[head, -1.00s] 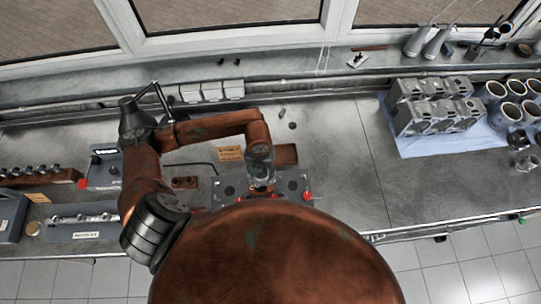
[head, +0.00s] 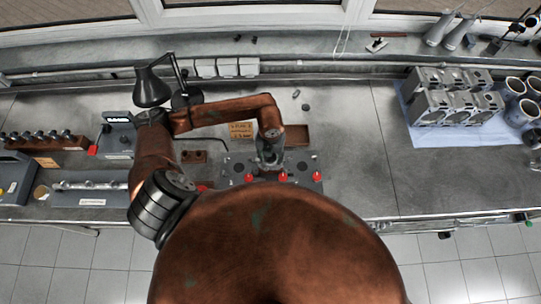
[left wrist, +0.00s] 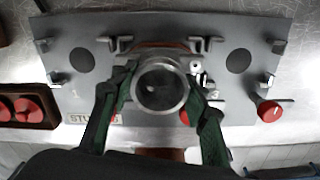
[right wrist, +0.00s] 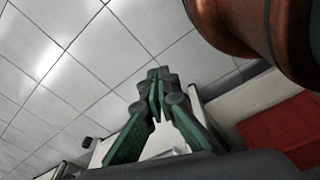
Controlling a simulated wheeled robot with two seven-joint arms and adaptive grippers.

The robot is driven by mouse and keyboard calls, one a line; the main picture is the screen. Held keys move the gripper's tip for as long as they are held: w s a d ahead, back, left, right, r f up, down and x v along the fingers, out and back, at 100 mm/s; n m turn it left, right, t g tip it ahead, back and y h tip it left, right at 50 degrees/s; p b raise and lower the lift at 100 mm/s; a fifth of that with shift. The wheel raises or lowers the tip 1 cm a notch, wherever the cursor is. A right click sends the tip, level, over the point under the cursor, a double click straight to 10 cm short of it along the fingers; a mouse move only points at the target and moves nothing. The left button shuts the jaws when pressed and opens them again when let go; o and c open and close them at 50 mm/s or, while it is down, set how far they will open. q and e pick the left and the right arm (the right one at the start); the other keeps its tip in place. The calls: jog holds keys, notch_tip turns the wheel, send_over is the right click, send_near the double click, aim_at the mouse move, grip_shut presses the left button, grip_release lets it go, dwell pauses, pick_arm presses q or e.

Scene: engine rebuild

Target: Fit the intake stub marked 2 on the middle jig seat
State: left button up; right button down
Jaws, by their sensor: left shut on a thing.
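The intake stub (left wrist: 160,88) is a round grey metal tube, seen end-on in the left wrist view. My left gripper (left wrist: 161,94) is shut on its sides. The stub is over the middle of the grey jig plate (left wrist: 115,33) and hides the middle seat; I cannot tell whether it touches. The left seat (left wrist: 73,61) and right seat (left wrist: 238,61) are bare dark discs. In the head view my left gripper (head: 269,160) is over the middle of the jig (head: 306,166). The stub's number is not readable. My right gripper (right wrist: 158,80) looks shut and empty, away from the jig.
Red knobs (left wrist: 270,111) line the jig's near edge. A brown tray with red caps (left wrist: 27,110) is left of it. An empty brown tray (head: 296,134) and a yellow-brown label (head: 241,130) lie behind. Engine blocks (head: 455,95) stand on blue cloth; the bench before them is clear.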

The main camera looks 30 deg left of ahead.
pick_arm(q)
jog(key=shift+s+r, duration=0.15)
jog(key=shift+s, duration=0.15)
jog(key=shift+w+d+f, duration=0.1)
jog(key=shift+w+f, duration=0.15)
jog(key=shift+w, duration=0.35)
jog(key=shift+b, duration=0.5)
jog(key=shift+w+f, duration=0.1)
jog(key=shift+w, duration=0.1)
jog(key=shift+s, duration=0.3)
pick_arm(e)
jog(key=s, duration=0.2)
jog(key=s+f, duration=0.1)
jog(key=s, duration=0.1)
jog(key=shift+f, duration=0.2)
pick_arm(q)
jog(key=shift+s, duration=0.1)
